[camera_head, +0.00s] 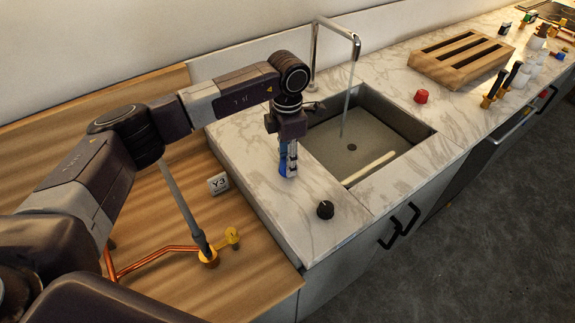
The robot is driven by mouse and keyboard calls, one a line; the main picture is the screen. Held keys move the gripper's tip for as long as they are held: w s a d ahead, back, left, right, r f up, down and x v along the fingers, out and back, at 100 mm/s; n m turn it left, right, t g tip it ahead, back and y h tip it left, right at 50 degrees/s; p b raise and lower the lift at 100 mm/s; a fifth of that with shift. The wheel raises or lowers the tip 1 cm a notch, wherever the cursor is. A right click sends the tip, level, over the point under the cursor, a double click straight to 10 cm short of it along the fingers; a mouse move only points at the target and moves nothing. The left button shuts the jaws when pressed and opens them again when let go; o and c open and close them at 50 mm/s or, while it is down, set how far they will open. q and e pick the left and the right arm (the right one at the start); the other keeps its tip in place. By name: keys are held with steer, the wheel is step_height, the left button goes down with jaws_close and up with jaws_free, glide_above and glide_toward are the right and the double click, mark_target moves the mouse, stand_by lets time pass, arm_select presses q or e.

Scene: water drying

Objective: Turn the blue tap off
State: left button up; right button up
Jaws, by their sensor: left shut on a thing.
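My left gripper (289,163) points straight down over the marble counter, left of the sink. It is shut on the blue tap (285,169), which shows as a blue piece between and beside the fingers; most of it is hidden. The chrome faucet (316,52) stands behind the sink, and a thin stream of water (347,105) runs from its spout into the sink basin (352,130). My right gripper is not in view.
A black knob (325,209) stands at the counter front and a red knob (421,96) right of the sink. A yellow valve (232,236) with copper pipe and a Y3 tag (218,183) are at left.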

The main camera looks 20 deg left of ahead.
arm_select(q)
steer(key=n+b, duration=0.2)
steer(key=n, duration=0.2)
steer(key=shift+w+n+b, duration=0.1)
steer(key=shift+n+b, duration=0.65)
steer(key=shift+n, duration=1.15)
steer(key=shift+r, duration=0.1)
steer(key=o, duration=1.2)
steer(key=shift+c, duration=0.2)
step_height(320, 180, up, 12)
